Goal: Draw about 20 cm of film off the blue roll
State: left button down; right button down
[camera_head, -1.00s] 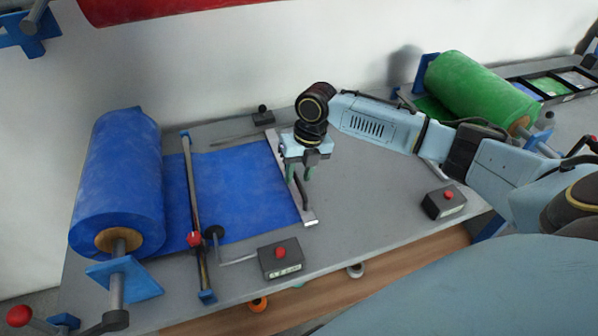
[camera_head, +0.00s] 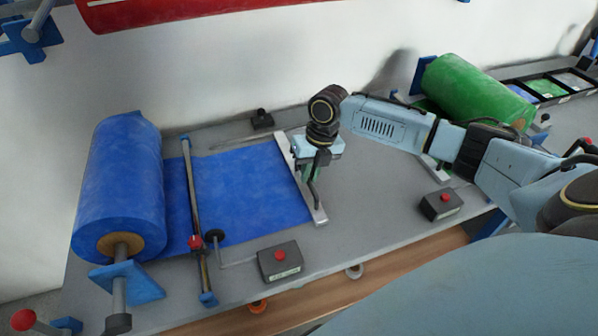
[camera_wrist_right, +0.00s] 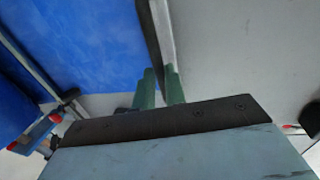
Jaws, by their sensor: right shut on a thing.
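The blue roll (camera_head: 118,185) lies on its holder at the left of the bench. A flat blue sheet of film (camera_head: 250,190) runs from it to the right, under a cross bar (camera_head: 194,215). The film's front edge is at a pale clamp bar with a dark handle (camera_head: 316,193). My right gripper (camera_head: 308,173) is over this bar, shut on the handle. In the right wrist view its green fingers (camera_wrist_right: 160,88) meet the dark handle (camera_wrist_right: 149,35), with blue film (camera_wrist_right: 80,40) to the left. The fingers partly hide the grip. My left gripper is out of view.
Black boxes with red buttons stand at the front edge (camera_head: 279,262) and farther right (camera_head: 440,204). A green roll (camera_head: 478,92) is at the back right, with a second pale bar (camera_head: 433,168) near it.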

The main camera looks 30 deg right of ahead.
jog(key=shift+d, duration=0.1)
jog(key=c, duration=1.5)
grip_release()
jog(key=shift+o, duration=0.2)
notch_tip(320, 180, up, 13)
jog(key=d+p, duration=0.1)
jog(key=d, duration=0.1)
jog(key=shift+s+d, duration=0.15)
jog(key=shift+s, duration=0.1)
